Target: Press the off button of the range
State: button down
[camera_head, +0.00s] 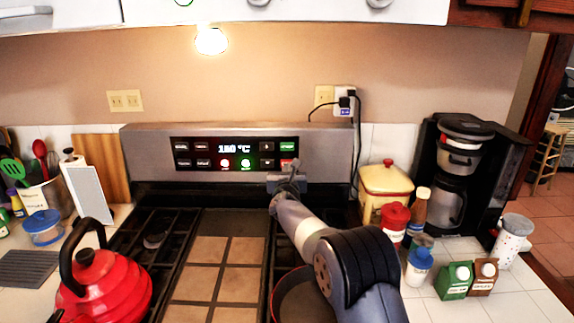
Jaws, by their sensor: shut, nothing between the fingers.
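The range has a grey back panel (145,155) with a black control display (235,153) reading what looks like 150 °C. Rows of small buttons flank the readout. A green button (287,146) is at the display's upper right. A red button (289,162) sits just below it, partly hidden by my gripper; its label is too small to read. My gripper (286,172) is shut and empty, in front of the panel at the display's lower right corner. I cannot tell whether it touches the panel.
A red kettle (103,285) stands on the left burners. A pan (303,297) is beneath my arm on the right burners. A yellow canister (386,188), several bottles and a coffee maker (455,175) crowd the right counter. The tiled middle of the stovetop (222,268) is clear.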

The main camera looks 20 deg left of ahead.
jog(key=shift+w, duration=0.25)
